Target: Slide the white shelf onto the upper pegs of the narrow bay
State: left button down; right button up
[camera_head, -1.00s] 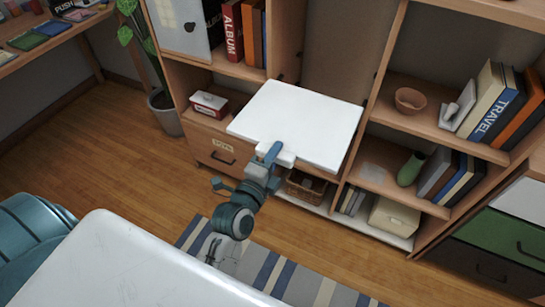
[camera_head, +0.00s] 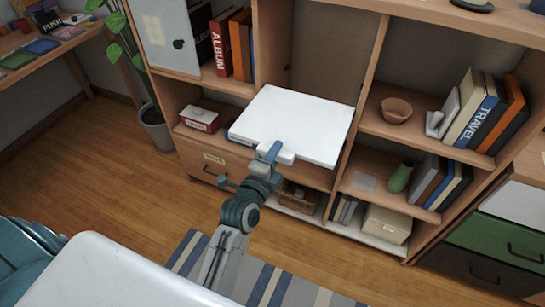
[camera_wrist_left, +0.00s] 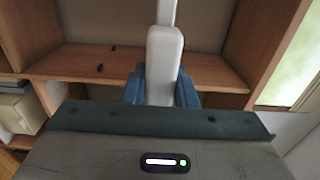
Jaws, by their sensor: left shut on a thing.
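The white shelf (camera_head: 298,120) is a flat board held roughly level in front of the narrow bay (camera_head: 330,55), the middle bay of the wooden bookcase. It hides much of that bay's lower part. My left gripper (camera_head: 270,153) is shut on a white block at the shelf's front edge. In the left wrist view the shelf (camera_wrist_left: 165,50) appears edge-on between my blue fingers (camera_wrist_left: 160,88). Two dark pegs (camera_wrist_left: 113,48) (camera_wrist_left: 100,68) show on a wooden panel there. Whether the shelf touches any peg cannot be told. My right gripper is not in view.
A red-and-white box (camera_head: 200,118) stands left of the shelf. The right bay holds a bowl (camera_head: 396,110), a green vase (camera_head: 400,177) and books (camera_head: 475,115). A basket (camera_head: 298,196) sits below the shelf. A striped rug (camera_head: 260,280) lies on the floor in front.

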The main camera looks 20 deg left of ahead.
aim_at(302, 106)
pick_arm(q)
jog(key=shift+w+r, duration=0.15)
jog(key=shift+w, duration=1.8)
jog(key=shift+w+d, duration=0.1)
jog(key=shift+w, duration=2.75)
jog(key=shift+w+d, duration=0.1)
jog(key=shift+w, duration=2)
jog(key=shift+w+d+b, duration=0.1)
jog(key=shift+w+b, duration=0.4)
jog(key=shift+w, duration=1.85)
jog(key=shift+w+b, duration=0.6)
jog(key=shift+w, duration=0.5)
jog(key=shift+w+d+b, duration=0.1)
jog(key=shift+w+b, duration=0.2)
jog(key=shift+w, duration=1.3)
jog(key=shift+f+b, duration=0.45)
jog(key=shift+f, duration=0.5)
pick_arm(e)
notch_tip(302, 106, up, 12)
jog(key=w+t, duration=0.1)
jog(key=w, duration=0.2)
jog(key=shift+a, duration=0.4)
